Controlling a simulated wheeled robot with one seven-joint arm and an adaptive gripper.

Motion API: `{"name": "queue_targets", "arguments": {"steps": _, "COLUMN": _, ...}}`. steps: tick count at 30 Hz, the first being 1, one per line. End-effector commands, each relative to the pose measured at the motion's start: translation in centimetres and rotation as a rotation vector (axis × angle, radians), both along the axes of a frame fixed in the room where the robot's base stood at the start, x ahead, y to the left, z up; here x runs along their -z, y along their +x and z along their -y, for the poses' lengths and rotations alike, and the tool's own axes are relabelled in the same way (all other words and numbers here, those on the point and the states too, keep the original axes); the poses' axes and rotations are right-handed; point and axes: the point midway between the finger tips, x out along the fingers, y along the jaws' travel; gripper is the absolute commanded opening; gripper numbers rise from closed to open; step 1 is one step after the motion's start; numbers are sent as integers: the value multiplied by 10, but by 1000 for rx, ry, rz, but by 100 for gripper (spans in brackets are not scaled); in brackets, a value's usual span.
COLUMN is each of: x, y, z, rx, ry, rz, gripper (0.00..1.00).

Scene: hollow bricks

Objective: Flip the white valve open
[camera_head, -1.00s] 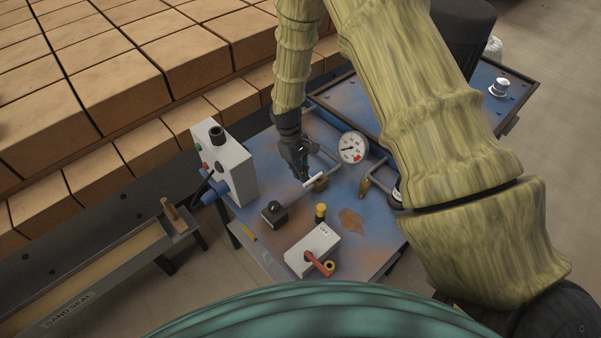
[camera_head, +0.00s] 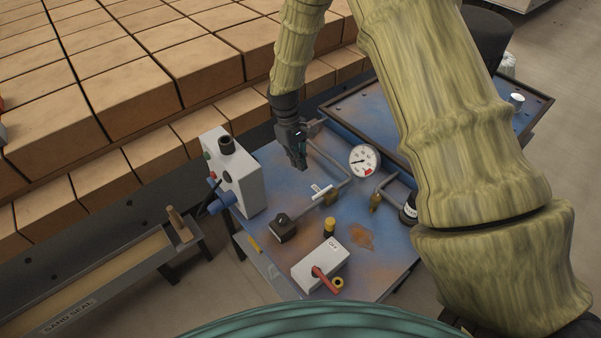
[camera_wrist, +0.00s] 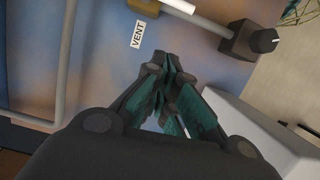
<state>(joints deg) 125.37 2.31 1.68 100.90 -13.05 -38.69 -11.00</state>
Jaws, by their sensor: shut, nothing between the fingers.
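The white valve lever (camera_head: 322,193) sits on a brass body (camera_head: 330,196) on the grey pipe over the blue panel. Part of the white lever (camera_wrist: 180,5) shows at the top edge of the wrist view, beside a label reading VENT (camera_wrist: 138,34). My gripper (camera_head: 301,165) is shut and empty. It is above the panel, behind the lever and apart from it. In the wrist view the fingertips (camera_wrist: 165,62) are together and touch nothing that I can see.
A black knob (camera_head: 283,228) ends the pipe. A pressure gauge (camera_head: 364,160) stands to the right, a grey control box (camera_head: 233,172) to the left. A white box with a red lever (camera_head: 320,266) is at the front. Stacked bricks (camera_head: 110,85) fill the back left.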

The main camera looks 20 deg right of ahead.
Motion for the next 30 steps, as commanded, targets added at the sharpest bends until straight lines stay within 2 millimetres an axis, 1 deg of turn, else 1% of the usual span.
{"name": "queue_targets", "arguments": {"steps": 3, "x": -13, "y": 4, "z": -1, "rx": 0, "ry": -1, "rz": 1, "gripper": 0}}
{"name": "queue_targets", "arguments": {"steps": 9, "x": -25, "y": 6, "z": -2, "rx": 0, "ry": 0, "rz": 0, "gripper": 0}}
{"name": "queue_targets", "arguments": {"steps": 26, "x": -27, "y": 6, "z": -2, "rx": 0, "ry": 0, "rz": 0, "gripper": 0}}
{"name": "queue_targets", "arguments": {"steps": 30, "x": -37, "y": 6, "z": -2, "rx": 0, "ry": 0, "rz": 0, "gripper": 0}}
